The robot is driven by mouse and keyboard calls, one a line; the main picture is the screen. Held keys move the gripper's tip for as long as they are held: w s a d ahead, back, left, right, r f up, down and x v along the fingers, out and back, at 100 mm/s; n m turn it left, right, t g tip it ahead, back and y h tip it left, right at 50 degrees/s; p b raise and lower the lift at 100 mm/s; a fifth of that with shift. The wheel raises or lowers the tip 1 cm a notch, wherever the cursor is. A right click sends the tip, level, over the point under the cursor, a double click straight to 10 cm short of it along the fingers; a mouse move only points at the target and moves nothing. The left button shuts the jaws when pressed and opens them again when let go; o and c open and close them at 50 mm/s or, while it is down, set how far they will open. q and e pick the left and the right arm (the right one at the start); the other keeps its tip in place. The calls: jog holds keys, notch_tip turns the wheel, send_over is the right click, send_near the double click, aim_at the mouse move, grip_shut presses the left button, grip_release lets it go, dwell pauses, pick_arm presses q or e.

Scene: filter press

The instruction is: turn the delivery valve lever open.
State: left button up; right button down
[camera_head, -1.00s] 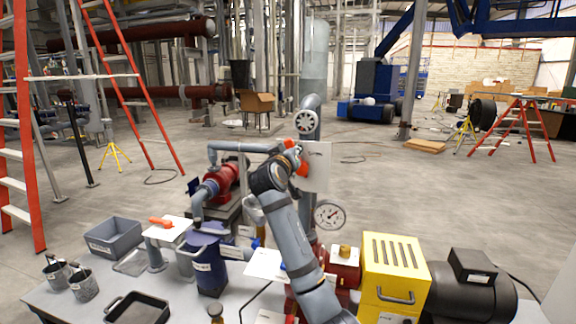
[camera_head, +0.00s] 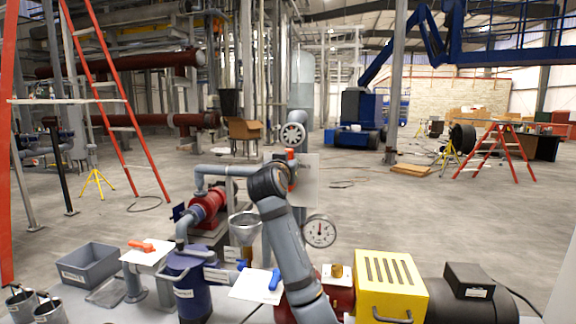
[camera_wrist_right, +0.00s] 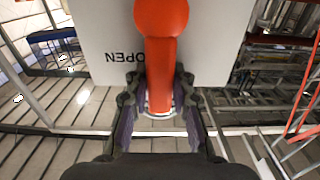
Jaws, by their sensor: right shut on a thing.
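The delivery valve lever (camera_wrist_right: 166,45) is orange-red. It stands in front of a white plate (camera_wrist_right: 220,45) whose word OPEN appears upside down in the right wrist view. My right gripper (camera_wrist_right: 161,98) is shut on the lever, with a dark finger on each side of it. In the head view the lever (camera_head: 291,184) shows as small orange patches before the white plate (camera_head: 308,178), and my right gripper (camera_head: 288,170) is at it. My wrist hides much of the lever there. My left gripper is not in view.
Below are a yellow slotted box (camera_head: 393,285), a blue vessel (camera_head: 187,292), a grey bin (camera_head: 88,268), and plates with another orange handle (camera_head: 141,246) and a blue handle (camera_head: 274,279).

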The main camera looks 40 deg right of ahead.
jog(key=shift+f, duration=0.1)
jog(key=c, duration=1.1)
grip_release()
jog(key=v, duration=1.2)
jog(key=shift+s, duration=0.1)
